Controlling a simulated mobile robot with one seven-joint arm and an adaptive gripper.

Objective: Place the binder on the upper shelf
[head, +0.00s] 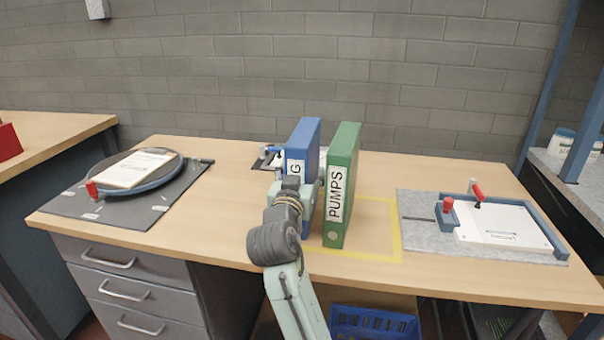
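A green binder (341,185) labelled "PUMPS" stands upright on the wooden desk, inside or at the left of a yellow outline (396,225). A blue binder (302,148) stands upright just left of it, its label partly covered by my arm. My arm reaches up from the bottom of the head view to the binders. My gripper (308,200) is at the lower part of the blue binder, beside the green one. Its fingers are mostly hidden, so I cannot tell whether they grip anything. No upper shelf can be made out clearly.
A round fixture with a paper (134,170) lies on a dark mat at left. A white plate in a clamp fixture (501,228) is at right. Shelving with a blue post (584,135) stands far right. A blue crate (374,323) sits under the desk.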

